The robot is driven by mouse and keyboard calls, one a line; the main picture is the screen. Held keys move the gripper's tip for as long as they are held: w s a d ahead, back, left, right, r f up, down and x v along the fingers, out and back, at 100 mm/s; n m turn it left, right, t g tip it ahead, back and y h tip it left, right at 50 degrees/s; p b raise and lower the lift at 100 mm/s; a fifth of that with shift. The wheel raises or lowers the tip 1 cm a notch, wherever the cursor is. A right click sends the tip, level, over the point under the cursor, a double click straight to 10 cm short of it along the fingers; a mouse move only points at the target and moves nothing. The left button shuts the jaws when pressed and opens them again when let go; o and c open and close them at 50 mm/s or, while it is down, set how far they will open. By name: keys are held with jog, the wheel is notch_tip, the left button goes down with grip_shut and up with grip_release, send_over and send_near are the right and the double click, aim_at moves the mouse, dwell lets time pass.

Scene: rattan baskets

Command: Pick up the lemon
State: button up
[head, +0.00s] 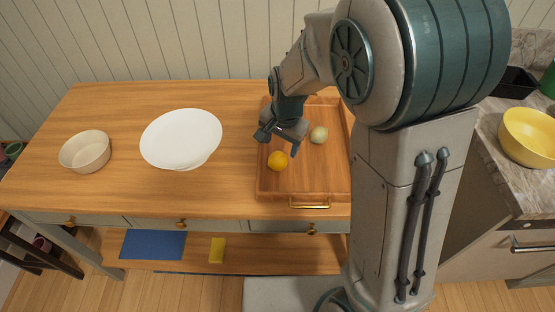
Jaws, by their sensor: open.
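A small round orange-yellow fruit (278,161), which looks like the lemon, lies on a wooden tray (268,189) on the wooden table. A pale yellow-green round fruit (319,135) lies on the same tray, to its right and farther back. My gripper (279,144) is open and empty, just above and behind the orange-yellow fruit. It points down, with one finger to the left and one to the right. I cannot tell whether it touches either fruit. My arm hides the right part of the tray.
A white plate (181,138) and a beige bowl (85,151) stand on the table (115,195) to the left, with bare wood around them. The tray has a raised rim and a brass handle (310,206) at its front. A yellow bowl (530,138) stands on the marble counter at right.

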aim_at(278, 156)
jog(key=shift+w+a+f, duration=0.15)
jog(key=shift+f, duration=1.15)
jog(key=shift+w+a+f, duration=0.1)
jog(key=shift+w+f, duration=0.1)
jog(key=shift+f, duration=1.05)
jog(key=shift+w+a+f, duration=0.15)
jog(key=shift+f, duration=1.15)
jog(key=c, duration=0.8)
